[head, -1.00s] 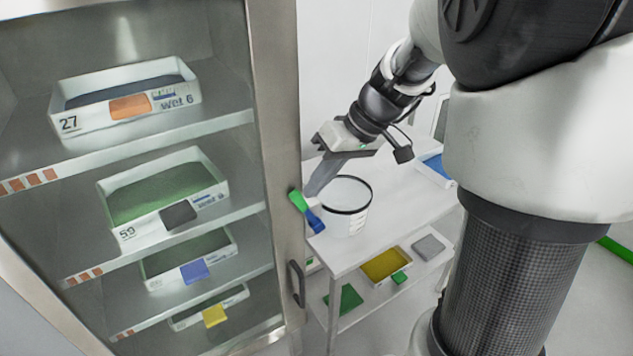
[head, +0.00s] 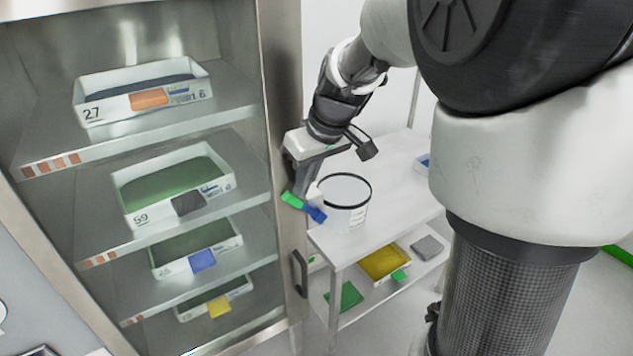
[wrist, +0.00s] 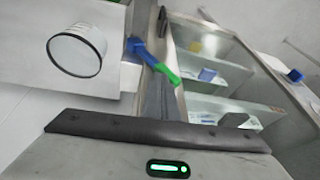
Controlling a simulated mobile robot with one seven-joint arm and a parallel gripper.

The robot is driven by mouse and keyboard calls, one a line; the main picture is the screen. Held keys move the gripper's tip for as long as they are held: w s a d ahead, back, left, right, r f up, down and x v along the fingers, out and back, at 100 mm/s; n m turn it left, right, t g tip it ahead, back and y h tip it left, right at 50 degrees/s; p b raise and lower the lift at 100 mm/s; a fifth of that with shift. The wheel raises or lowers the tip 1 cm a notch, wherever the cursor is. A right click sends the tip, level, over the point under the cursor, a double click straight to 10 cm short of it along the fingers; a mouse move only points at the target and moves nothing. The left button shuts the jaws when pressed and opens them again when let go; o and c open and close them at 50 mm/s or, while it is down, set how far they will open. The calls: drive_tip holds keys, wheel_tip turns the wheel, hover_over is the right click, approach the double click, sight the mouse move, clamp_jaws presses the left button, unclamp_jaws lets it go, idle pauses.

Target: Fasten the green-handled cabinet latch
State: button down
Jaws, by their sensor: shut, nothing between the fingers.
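The cabinet latch has a green handle (head: 292,200) and a blue end (head: 316,213). It sits at the right edge of the cabinet front, slanting down to the right in the head view. In the wrist view the green handle (wrist: 166,74) and blue end (wrist: 138,48) lie just beyond my fingers. My gripper (head: 301,188) is shut and empty, with its fingertips right at the green handle. The shut fingers (wrist: 158,90) also show in the wrist view. I cannot tell whether they touch the handle. The latch's seat is not clear.
The cabinet (head: 283,120) holds several labelled trays behind its front. A dark pull handle (head: 299,273) is below the latch. A white tub with a black rim (head: 345,203) stands close right of my gripper on a white table (head: 395,190). A lower shelf holds a yellow tray (head: 383,262).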

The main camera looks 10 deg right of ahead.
drive_tip(key=a+f+h+b, duration=0.2)
drive_tip(key=b, duration=0.1)
drive_tip(key=s+a+f+t+h+b, duration=0.1)
drive_tip(key=a+f+h+b, duration=0.1)
drive_tip(key=b, duration=0.2)
drive_tip(key=s+a+f+n+t+h+b, duration=0.1)
drive_tip(key=a+f+h+b, duration=0.1)
drive_tip(key=b, duration=0.1)
drive_tip(key=shift+a+f+h, duration=0.2)
drive_tip(key=shift+f+h, duration=0.05)
drive_tip(key=shift+h, duration=0.05)
drive_tip(key=b, duration=0.2)
drive_tip(key=f+h+b, duration=0.1)
drive_tip(key=shift+s+a+f+n+t+h+b, duration=0.1)
drive_tip(key=shift+a+f+n+t+h+b, duration=0.1)
drive_tip(key=shift+a+n+t+h+b, duration=0.15)
drive_tip(key=shift+a+f+b, duration=0.2)
drive_tip(key=shift+f+b, duration=0.1)
drive_tip(key=shift+b, duration=0.45)
drive_tip(key=shift+s+f, duration=0.2)
drive_tip(key=shift+f, duration=0.05)
wheel_tip(320, 180, up, 6)
drive_tip(key=p, duration=0.3)
drive_tip(key=shift+a+f, duration=0.15)
drive_tip(key=shift+f, duration=0.05)
drive_tip(key=v, duration=0.9)
drive_tip(key=shift+s+a+f+p, duration=0.25)
drive_tip(key=shift+a+f+p, duration=0.05)
drive_tip(key=shift+a+p, duration=0.1)
drive_tip(key=shift+d, duration=0.1)
